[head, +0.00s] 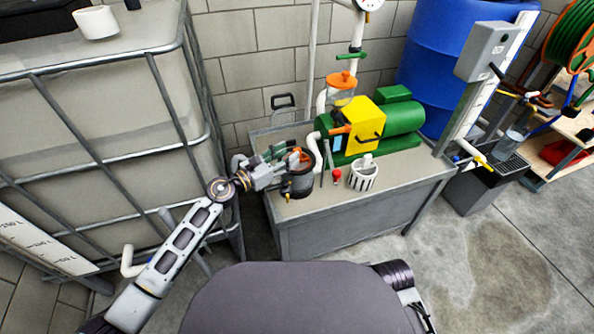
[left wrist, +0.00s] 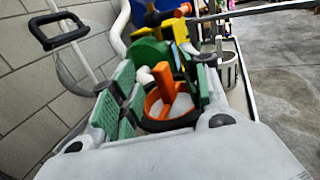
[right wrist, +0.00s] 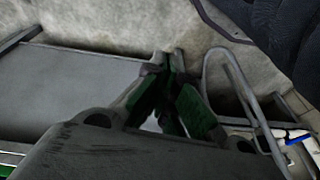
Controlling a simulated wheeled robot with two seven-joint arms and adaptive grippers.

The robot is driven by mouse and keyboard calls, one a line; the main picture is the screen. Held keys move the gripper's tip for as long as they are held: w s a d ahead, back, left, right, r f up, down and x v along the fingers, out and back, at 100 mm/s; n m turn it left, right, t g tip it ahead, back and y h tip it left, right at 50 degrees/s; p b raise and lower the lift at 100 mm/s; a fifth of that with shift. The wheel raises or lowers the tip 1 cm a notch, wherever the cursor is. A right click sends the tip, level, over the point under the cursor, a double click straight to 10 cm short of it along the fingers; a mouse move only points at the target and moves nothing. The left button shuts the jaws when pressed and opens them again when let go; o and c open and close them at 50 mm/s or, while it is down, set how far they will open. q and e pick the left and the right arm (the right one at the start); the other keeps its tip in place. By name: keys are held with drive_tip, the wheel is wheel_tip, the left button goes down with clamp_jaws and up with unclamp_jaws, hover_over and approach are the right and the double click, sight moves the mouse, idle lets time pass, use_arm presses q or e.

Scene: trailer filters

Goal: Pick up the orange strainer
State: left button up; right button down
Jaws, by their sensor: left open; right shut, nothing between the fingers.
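The orange strainer (left wrist: 165,88) has an upright orange handle and an orange rim in the left wrist view. In the head view its orange part (head: 302,156) shows at the mouth of a dark round pot (head: 303,184) on the grey bench. My left gripper (head: 284,158) is over the pot. Its green-padded fingers (left wrist: 163,92) are open, one on each side of the orange handle, and I cannot tell if they touch it. The strainer's lower part is hidden. My right gripper (right wrist: 169,104) is shut and empty in the right wrist view, away from the strainer.
A green and yellow pump (head: 362,125) stands on the bench (head: 330,222), with a white slotted basket (head: 363,175) before it. White pipes rise behind. A caged tank (head: 120,115) stands left, a blue drum (head: 450,60) behind.

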sight(297, 149)
use_arm(q)
drive_tip(key=shift+f+b+x, duration=0.2)
drive_tip(key=shift+b+x, duration=0.15)
drive_tip(key=shift+x, duration=2.1)
drive_tip(key=shift+a, duration=0.1)
clamp_jaws()
